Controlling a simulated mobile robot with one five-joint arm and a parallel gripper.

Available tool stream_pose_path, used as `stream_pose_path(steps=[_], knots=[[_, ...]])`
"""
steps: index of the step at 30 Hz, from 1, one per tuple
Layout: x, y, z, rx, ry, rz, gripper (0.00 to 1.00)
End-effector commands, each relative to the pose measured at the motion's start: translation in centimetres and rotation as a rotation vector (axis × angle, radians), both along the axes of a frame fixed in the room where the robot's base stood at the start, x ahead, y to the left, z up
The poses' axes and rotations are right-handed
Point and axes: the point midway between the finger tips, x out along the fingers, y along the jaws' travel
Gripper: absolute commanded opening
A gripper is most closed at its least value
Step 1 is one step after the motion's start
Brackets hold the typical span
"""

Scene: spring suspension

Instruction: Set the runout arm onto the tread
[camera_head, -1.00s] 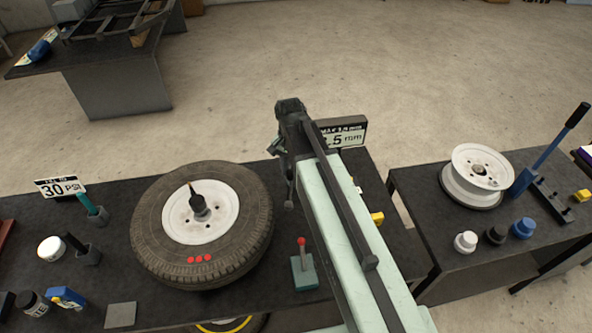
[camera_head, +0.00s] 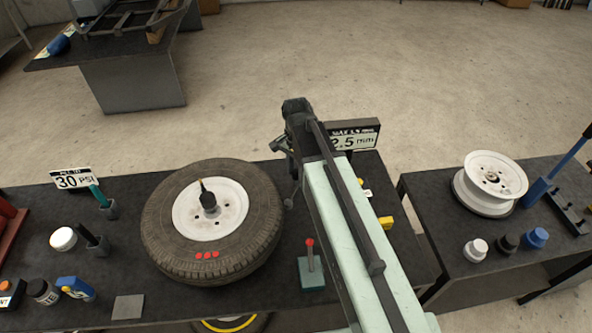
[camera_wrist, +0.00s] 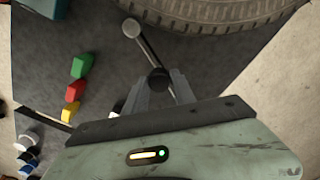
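The tyre (camera_head: 158,238) lies flat on the bench, its tread (camera_wrist: 215,18) crossing the top of the wrist view. The runout arm (camera_wrist: 146,47) is a thin rod with a silver ball at one end and a black knob at the other. In the wrist view the ball lies very close to the tread; I cannot tell whether it touches. In the head view the ball (camera_head: 288,202) sits just right of the tyre's edge. My gripper (camera_wrist: 164,84) has its fingers closed around the black knob; it also shows from above in the head view (camera_head: 289,150).
A 2.5 mm sign (camera_head: 352,138) stands behind my arm. A teal block with a red-topped lever (camera_head: 310,262) stands right of the tyre's front. Coloured blocks (camera_wrist: 76,88) lie on the bench. A second bench with a bare rim (camera_head: 490,180) is at right.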

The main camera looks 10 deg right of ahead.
Motion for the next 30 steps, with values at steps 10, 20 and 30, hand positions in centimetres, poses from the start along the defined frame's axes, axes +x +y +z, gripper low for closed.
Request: stream_pose_path(steps=[10,20,30], knots=[[0.0,0.0,0.0,-0.001,0.001,0.001,0.5],[0.0,-0.1,3.8,-0.001,0.001,0.001,0.5],[0.0,0.0,8.1,0.0,0.0,0.001,0.5]])
